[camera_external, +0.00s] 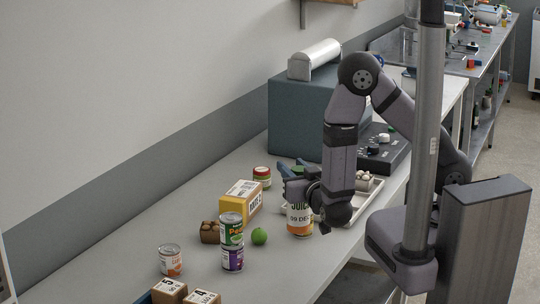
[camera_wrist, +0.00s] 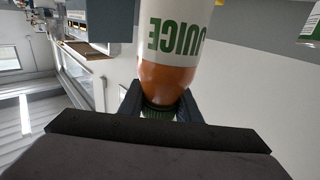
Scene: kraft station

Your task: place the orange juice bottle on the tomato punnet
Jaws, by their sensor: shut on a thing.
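The orange juice bottle (camera_external: 300,222) is upright below my gripper (camera_external: 308,190) in the external view, with a white label reading JUICE and a date. In the wrist view the bottle (camera_wrist: 172,75) shows its orange neck and green cap end between my two dark fingers (camera_wrist: 162,105). My gripper is shut on it near the cap. I cannot tell whether the bottle's base touches the bench. I cannot make out a tomato punnet for certain; a brown punnet-like container (camera_external: 210,232) stands left of the bottle, its contents too small to tell.
A lime (camera_external: 259,236), a green can (camera_external: 231,230) on a purple can (camera_external: 233,259), a yellow box (camera_external: 241,201) and a jar (camera_external: 262,177) stand left of the bottle. A pale tray (camera_external: 370,199) lies behind my arm. Another can (camera_external: 171,260) stands nearer.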

